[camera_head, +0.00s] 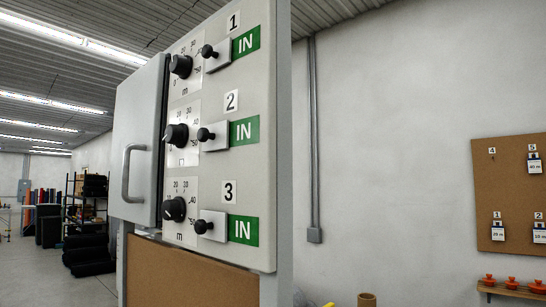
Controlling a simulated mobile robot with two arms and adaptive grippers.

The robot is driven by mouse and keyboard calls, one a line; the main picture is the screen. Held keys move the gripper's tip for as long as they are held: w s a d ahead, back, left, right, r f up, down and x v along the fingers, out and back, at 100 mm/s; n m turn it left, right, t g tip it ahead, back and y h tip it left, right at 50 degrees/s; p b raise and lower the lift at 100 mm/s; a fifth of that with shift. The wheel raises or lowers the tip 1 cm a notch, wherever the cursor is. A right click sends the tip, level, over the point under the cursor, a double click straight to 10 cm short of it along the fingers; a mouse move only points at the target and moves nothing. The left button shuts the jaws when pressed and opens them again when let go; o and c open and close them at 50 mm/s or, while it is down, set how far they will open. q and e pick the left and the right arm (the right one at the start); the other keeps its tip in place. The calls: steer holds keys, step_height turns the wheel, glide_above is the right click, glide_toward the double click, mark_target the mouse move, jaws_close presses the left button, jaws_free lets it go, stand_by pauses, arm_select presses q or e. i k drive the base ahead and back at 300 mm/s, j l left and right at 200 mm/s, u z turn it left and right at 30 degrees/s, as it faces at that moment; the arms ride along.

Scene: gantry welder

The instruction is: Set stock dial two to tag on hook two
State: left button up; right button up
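Stock dial two (177,135) is the middle black knob on a grey panel (266,90), left of the white label 2 (231,100). Its scale shows numbers such as 20, 30 and 50, with m below. I cannot make out its pointer clearly. Dial one (181,66) is above it and dial three (174,209) below. On the brown board at the right, hook label 2 (538,215) has a white tag (540,236) hanging under it. Neither of my grippers is in view.
Beside each dial is a metal slide with a black knob, such as row two's (206,135), and a green IN plate (244,131). A grey door with a handle (131,172) stands left of the dials. Orange items (511,283) sit below the board (510,180).

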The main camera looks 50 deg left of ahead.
mark_target(176, 135)
steer(key=u, duration=0.4)
steer(key=j+u, duration=0.1)
steer(key=u, duration=0.7)
steer(key=j+u, duration=0.1)
steer(key=u, duration=0.3)
